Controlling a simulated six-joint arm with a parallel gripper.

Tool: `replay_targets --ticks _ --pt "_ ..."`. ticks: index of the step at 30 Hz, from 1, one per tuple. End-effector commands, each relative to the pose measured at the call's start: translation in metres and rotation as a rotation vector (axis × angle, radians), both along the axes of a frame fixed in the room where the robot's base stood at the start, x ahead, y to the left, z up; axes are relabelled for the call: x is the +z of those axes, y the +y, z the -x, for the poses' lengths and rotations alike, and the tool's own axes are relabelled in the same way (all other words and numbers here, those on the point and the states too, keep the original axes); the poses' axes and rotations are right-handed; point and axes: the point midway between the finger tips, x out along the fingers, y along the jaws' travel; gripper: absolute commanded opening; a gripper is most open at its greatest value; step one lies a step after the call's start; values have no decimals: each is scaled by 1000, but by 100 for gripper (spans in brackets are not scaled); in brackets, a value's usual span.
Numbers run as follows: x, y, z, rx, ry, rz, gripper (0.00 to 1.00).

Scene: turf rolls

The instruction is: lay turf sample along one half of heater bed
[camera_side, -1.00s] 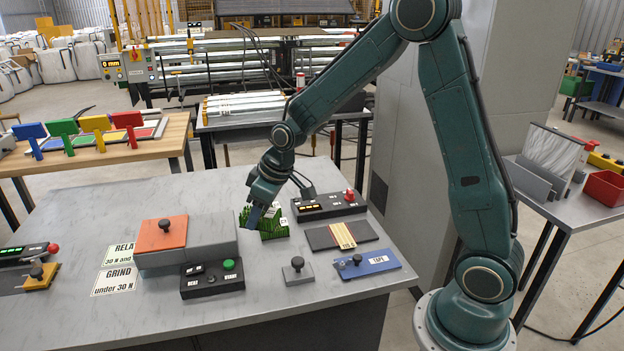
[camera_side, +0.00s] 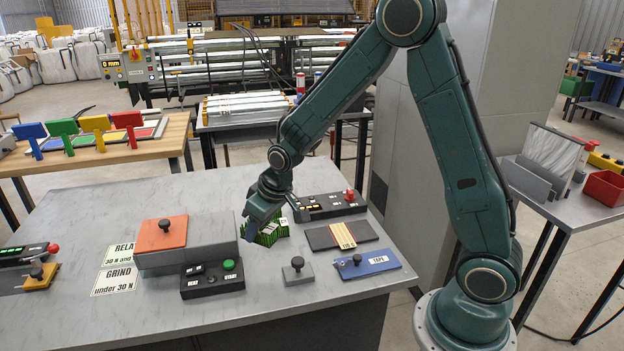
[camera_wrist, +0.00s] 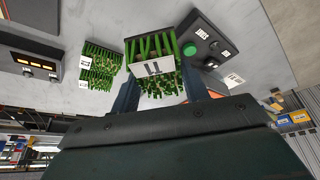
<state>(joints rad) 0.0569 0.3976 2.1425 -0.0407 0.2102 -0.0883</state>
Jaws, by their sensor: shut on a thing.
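My gripper (camera_wrist: 162,85) is shut on a green turf sample (camera_wrist: 155,48) with a pale label, held between the two fingers in the wrist view. Two more turf samples, one (camera_wrist: 102,58) and another (camera_wrist: 97,78), lie just left of it. In the side view, my gripper (camera_side: 256,225) is low over the grey table among the green turf (camera_side: 270,234); the fingers partly hide it, and I cannot tell whether the held sample touches the table. The dark flat plate (camera_side: 318,239) with a tan strip (camera_side: 342,235) across its middle, apparently the heater bed, lies right of the turf, apart from my gripper.
A control box with a red button (camera_side: 348,194) stands behind the plate. A blue plate (camera_side: 372,263) and a small grey knobbed block (camera_side: 297,271) lie in front. A green-button box (camera_side: 213,279) and an orange-topped block (camera_side: 160,234) stand left. The table's back left is clear.

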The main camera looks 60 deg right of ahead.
Motion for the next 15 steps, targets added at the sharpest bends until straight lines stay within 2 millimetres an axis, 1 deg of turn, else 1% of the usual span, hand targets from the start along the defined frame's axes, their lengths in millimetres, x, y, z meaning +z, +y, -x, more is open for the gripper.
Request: replay_targets --ticks 1,8,15 --pt "4 -8 0 11 -4 0 20" --pt "21 -43 3 127 -4 1 20" --pt "45 -84 14 286 -4 2 20"
